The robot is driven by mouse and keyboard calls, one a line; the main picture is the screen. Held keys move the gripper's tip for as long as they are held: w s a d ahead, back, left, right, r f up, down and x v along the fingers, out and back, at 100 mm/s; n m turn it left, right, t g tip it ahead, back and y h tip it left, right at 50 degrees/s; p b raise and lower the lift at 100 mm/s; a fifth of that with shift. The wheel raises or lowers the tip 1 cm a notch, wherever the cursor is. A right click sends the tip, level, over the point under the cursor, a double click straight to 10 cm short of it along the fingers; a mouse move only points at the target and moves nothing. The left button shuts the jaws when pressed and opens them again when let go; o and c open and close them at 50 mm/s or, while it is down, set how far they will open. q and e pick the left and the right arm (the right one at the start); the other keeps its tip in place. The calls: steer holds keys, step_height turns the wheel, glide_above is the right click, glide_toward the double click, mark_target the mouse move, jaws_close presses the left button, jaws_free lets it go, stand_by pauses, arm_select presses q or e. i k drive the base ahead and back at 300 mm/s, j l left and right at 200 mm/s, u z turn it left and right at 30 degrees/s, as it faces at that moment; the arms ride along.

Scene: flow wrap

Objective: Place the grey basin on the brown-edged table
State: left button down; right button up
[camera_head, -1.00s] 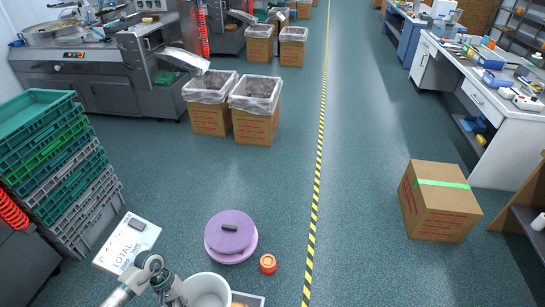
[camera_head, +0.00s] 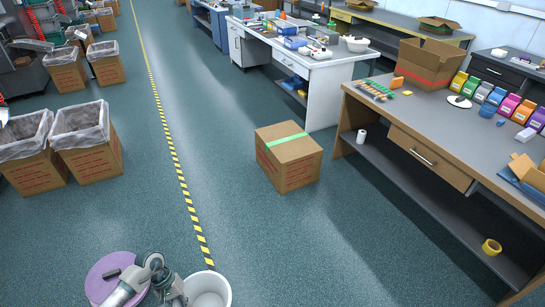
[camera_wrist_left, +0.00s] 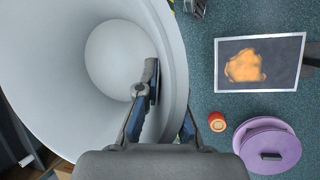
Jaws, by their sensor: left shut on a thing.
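The light grey basin (camera_head: 208,289) is at the bottom of the head view, and its open bowl fills the left of the left wrist view (camera_wrist_left: 110,60). My left gripper (camera_wrist_left: 168,112) is shut on the basin's rim, one finger inside the bowl and one outside; in the head view the gripper (camera_head: 176,297) is beside the basin's left side. The basin is held above the floor. The brown-edged table (camera_head: 400,118) stands at the right of the head view, apart from the basin. My right gripper is not in view.
A carton with green tape (camera_head: 288,160) stands on the floor before the table. The table carries an open box (camera_head: 428,65), coloured packs (camera_head: 490,92) and a parts tray (camera_head: 376,90); its middle front is clear. A purple round object (camera_head: 112,278) is at the lower left.

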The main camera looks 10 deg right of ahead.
mark_target(467, 124)
steer(key=z, duration=2.05)
steer(key=i+j+z, duration=1.05)
steer(key=j, duration=0.15)
